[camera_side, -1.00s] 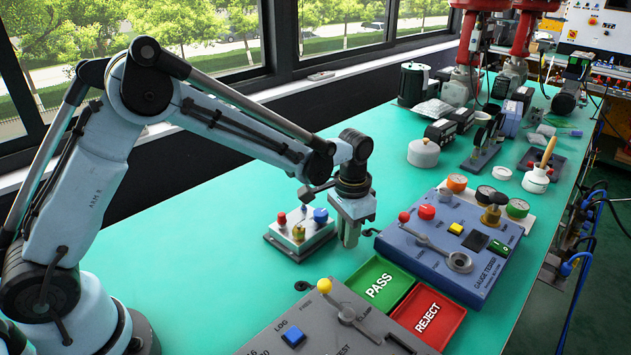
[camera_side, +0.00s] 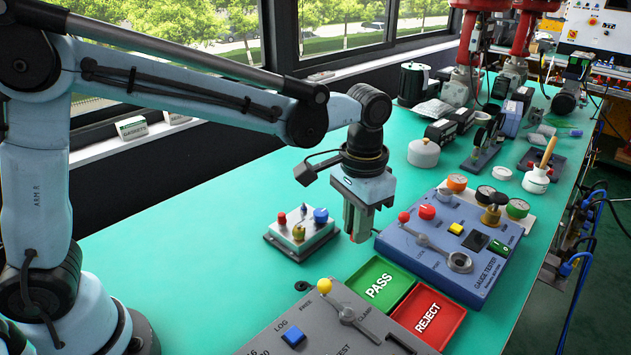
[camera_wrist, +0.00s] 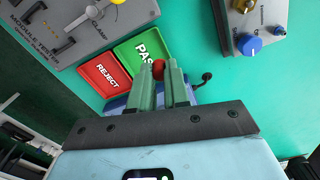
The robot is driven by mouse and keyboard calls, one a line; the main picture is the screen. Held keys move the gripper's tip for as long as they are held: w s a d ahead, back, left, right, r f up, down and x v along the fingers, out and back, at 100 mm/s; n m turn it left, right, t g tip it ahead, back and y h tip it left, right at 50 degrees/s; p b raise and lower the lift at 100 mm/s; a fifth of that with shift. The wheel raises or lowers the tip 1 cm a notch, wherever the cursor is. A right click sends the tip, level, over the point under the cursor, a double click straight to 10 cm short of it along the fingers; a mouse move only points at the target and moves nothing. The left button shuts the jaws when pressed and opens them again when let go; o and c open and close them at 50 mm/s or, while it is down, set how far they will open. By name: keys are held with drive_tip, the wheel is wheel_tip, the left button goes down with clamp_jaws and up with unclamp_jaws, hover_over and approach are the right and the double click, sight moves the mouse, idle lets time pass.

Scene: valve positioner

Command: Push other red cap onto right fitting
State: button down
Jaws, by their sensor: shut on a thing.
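My gripper (camera_side: 357,238) points down over the green bench, between the small grey valve positioner box and the blue gauge tester. In the wrist view its two green-grey fingers (camera_wrist: 160,72) are closed around a small red cap (camera_wrist: 158,68). The cap is hidden by the fingers in the side view. The valve positioner (camera_side: 302,240) stands to the gripper's left, apart from it. It carries a red cap (camera_side: 282,217) at its left, a yellow-brass part (camera_side: 299,232) in front and a blue knob (camera_side: 320,215) at its right. I cannot tell which part is the right fitting.
The blue gauge tester (camera_side: 480,285) is close on the gripper's right. The green PASS tray (camera_side: 395,272) and red REJECT tray (camera_side: 452,312) lie in front, beside the grey module tester (camera_side: 265,335). The bench left of the positioner is clear.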

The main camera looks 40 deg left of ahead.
drive_tip(key=w+a+n, duration=0.2)
drive_tip(key=w+a, duration=0.1)
drive_tip(key=a, duration=0.6)
drive_tip(key=w+a+n, duration=0.2)
drive_tip(key=a+n, duration=0.1)
drive_tip(key=a, duration=0.6)
hover_over(304, 208)
drive_tip(key=shift+a+f, duration=0.1)
drive_tip(key=shift+f, duration=2.3)
drive_tip(key=shift+f, duration=0.75)
drive_tip(key=c, duration=1)
unclamp_jaws()
drive_tip(key=shift+c, duration=0.2)
wheel_tip(304, 208, up, 12)
drive_tip(key=s+d+f+t, duration=0.1)
drive_tip(key=s+t, duration=0.1)
drive_tip(key=s, duration=0.3)
drive_tip(key=s+d+f+m+t, duration=0.1)
drive_tip(key=s+t, duration=0.1)
drive_tip(key=s, duration=0.3)
drive_tip(key=s+d+f+m+t, duration=0.1)
drive_tip(key=s+t, duration=0.2)
drive_tip(key=s, duration=0.2)
drive_tip(key=shift+s+f, duration=0.15)
drive_tip(key=shift+s, duration=0.1)
